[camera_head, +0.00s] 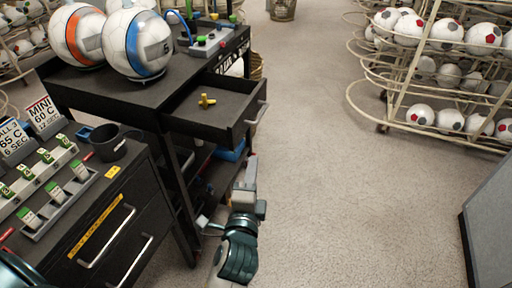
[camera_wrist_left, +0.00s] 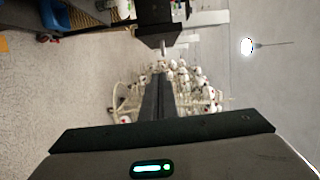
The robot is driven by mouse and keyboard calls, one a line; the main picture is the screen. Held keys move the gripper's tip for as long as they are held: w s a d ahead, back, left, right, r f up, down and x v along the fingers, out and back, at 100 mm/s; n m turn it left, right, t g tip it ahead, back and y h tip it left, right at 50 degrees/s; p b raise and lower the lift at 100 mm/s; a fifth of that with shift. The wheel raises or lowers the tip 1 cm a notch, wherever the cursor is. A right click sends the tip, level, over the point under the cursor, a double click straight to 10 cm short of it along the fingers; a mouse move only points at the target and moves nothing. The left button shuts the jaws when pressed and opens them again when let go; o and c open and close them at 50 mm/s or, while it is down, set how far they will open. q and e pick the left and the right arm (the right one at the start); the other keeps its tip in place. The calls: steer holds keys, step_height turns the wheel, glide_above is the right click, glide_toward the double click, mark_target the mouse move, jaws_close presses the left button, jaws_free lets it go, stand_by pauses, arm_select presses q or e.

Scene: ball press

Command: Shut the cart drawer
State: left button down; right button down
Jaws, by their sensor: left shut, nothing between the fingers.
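The black cart (camera_head: 110,88) stands at the left with its top drawer (camera_head: 190,125) pulled out toward the right. The drawer has a pale bar handle (camera_head: 259,113) on its front panel. A small yellow brass-like fitting (camera_head: 206,101) lies inside the drawer. My left gripper (camera_head: 251,165) is shut and empty, below and just in front of the drawer front in the head view, apart from the handle. In the left wrist view, its closed fingers (camera_wrist_left: 159,90) point toward a dark boxy part with a handle-like end (camera_wrist_left: 163,45). My right gripper is not in view.
Two large balls (camera_head: 137,42) sit on the cart top. A black cabinet (camera_head: 110,225) with bar handles stands in front at the left. A wire rack of footballs (camera_head: 440,70) stands at the right, and a grey panel (camera_head: 490,225) at the lower right. The carpet between is clear.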

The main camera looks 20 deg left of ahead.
arm_select(q)
steer(key=shift+d+r, duration=0.1)
steer(key=shift+w, duration=0.15)
